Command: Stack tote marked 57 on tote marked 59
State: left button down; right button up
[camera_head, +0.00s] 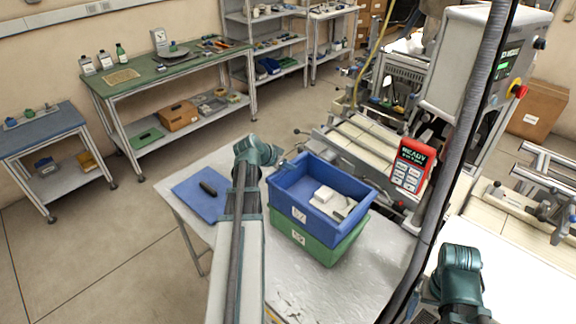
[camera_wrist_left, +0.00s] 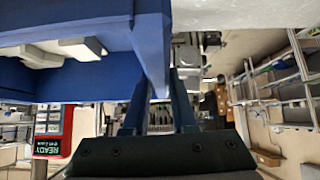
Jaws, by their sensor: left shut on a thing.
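A blue tote (camera_head: 316,222) sits on top of a green tote (camera_head: 316,250) on the pale table, apparently upright and lined up with it. Both carry small white labels whose numbers are too small to read. White blocks and other small items lie inside the blue tote. My left gripper (camera_head: 287,164) is shut on the blue tote's rim near its far left corner. In the left wrist view, the blue tote (camera_wrist_left: 120,60) fills the upper left and its wall runs down between the fingers (camera_wrist_left: 158,112). My right wrist shows at lower right, but its gripper is out of sight.
A blue mat (camera_head: 190,203) with a dark object lies left of the totes, beyond my left arm. A red and white READY device (camera_head: 411,165) stands right of them, near a conveyor (camera_head: 365,142). The table's front (camera_head: 345,290) is clear.

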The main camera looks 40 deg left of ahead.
pick_arm(q)
jog(key=c, duration=0.7)
grip_release()
jog(key=shift+r+p, duration=0.45)
jog(key=shift+p, duration=0.05)
jog(key=p+v, duration=0.8)
jog(key=v, duration=0.3)
jog(key=shift+d+r, duration=0.1)
jog(key=shift+r, duration=0.15)
jog(key=shift+s+r+p, duration=0.3)
jog(key=shift+s+p, duration=0.05)
jog(key=shift+p, duration=0.1)
